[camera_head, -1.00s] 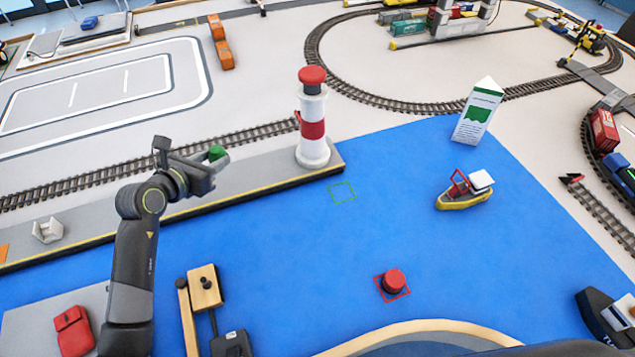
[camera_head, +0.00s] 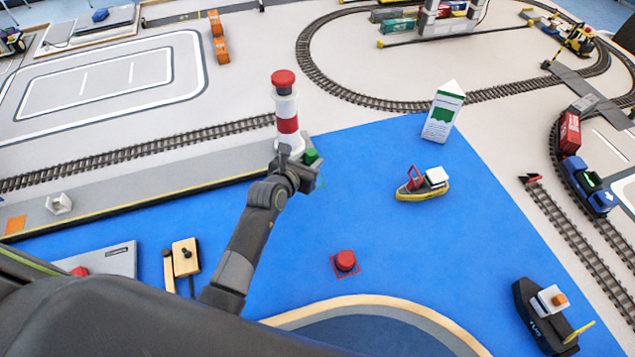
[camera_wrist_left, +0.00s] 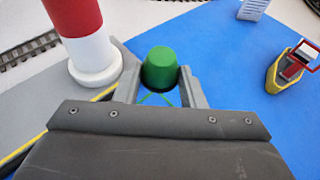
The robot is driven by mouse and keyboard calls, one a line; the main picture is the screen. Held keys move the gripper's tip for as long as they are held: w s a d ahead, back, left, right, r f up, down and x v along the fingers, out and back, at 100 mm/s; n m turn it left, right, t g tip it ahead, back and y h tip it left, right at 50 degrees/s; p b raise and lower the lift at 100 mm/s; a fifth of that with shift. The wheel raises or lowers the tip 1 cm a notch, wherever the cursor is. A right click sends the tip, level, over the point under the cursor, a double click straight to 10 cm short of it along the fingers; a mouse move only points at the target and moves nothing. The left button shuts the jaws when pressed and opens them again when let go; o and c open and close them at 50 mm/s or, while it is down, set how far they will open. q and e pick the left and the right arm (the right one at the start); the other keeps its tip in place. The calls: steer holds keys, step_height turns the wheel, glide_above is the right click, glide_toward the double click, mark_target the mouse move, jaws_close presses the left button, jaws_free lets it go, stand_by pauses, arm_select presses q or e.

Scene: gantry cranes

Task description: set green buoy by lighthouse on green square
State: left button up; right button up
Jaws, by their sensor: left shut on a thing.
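The red-and-white lighthouse (camera_head: 287,108) stands upright at the end of the grey quay; its lower part also shows at left in the left wrist view (camera_wrist_left: 92,58). My left gripper (camera_head: 306,165) is just right of the lighthouse base, shut on the green buoy (camera_head: 312,156). In the left wrist view the green buoy (camera_wrist_left: 160,68) is upright between the fingertips. The green square (camera_head: 320,183) is an outline on the blue water; the arm and buoy hide most of it. Its lines show just below the buoy in the left wrist view (camera_wrist_left: 158,99). My right gripper is not in view.
A red buoy (camera_head: 346,261) sits on a red square nearer the front. A yellow boat (camera_head: 422,190) and a white-green carton (camera_head: 441,113) are to the right. A dark tug (camera_head: 545,315) is at the front right. Blue water right of the gripper is free.

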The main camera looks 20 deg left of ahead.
arm_select(q)
step_height(320, 180, down, 4)
steer(key=b, duration=0.3)
steer(key=shift+f, duration=0.2)
steer(key=shift+f+b, duration=0.8)
steer(key=shift+b, duration=0.25)
steer(key=shift+f+b, duration=0.55)
steer(key=shift+f, duration=0.85)
steer(key=shift+f, duration=0.15)
steer(key=o, duration=1)
